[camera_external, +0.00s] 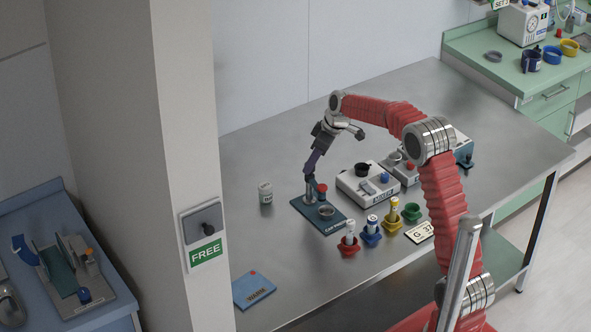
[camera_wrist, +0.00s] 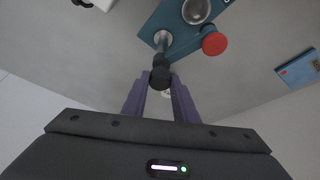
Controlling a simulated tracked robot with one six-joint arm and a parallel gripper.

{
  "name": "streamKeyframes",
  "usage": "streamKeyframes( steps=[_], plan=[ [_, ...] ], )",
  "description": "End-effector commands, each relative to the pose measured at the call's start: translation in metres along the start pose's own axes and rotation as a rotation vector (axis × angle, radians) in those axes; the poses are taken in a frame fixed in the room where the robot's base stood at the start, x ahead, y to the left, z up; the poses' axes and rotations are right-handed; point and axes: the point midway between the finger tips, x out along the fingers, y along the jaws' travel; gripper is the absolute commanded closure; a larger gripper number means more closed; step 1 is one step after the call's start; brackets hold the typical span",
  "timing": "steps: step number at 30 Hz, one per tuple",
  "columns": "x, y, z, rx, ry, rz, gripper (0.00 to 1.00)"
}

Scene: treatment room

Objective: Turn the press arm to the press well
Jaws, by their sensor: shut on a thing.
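The press stands on the steel table, with a teal base (camera_external: 335,226) that also shows at the top of the wrist view (camera_wrist: 180,22). A metal post rises from it. The round metal press well (camera_external: 326,211) is a grey cup in the wrist view (camera_wrist: 196,11). The short dark press arm (camera_wrist: 160,61) runs from the post toward the bottom of the wrist view, away from the well. My gripper (camera_external: 309,171) comes down from above; its purple fingers (camera_wrist: 160,78) are shut on the dark outer end of the press arm. The fingers partly hide that end.
A red knob (camera_wrist: 214,43) stands close beside the post and well. Colored holders (camera_external: 371,236) and a white device (camera_external: 369,185) stand at right. Table behind is clear.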

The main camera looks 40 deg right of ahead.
Motion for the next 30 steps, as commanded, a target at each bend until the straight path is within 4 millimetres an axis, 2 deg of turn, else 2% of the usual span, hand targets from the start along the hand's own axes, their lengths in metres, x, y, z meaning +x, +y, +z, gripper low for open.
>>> streamKeyframes(
  steps=[12, 27, 28, 30],
  plan=[
    [-0.0001, 0.0025, -0.0006, -0.173, 0.001, -0.069, 1.00],
    [-0.0003, 0.0024, -0.0002, -0.193, 0.000, -0.078, 1.00],
    [-0.0002, 0.0024, -0.0002, -0.193, 0.000, -0.078, 0.73],
    [-0.0002, 0.0023, -0.0001, -0.193, 0.000, -0.078, 0.68]
  ],
)
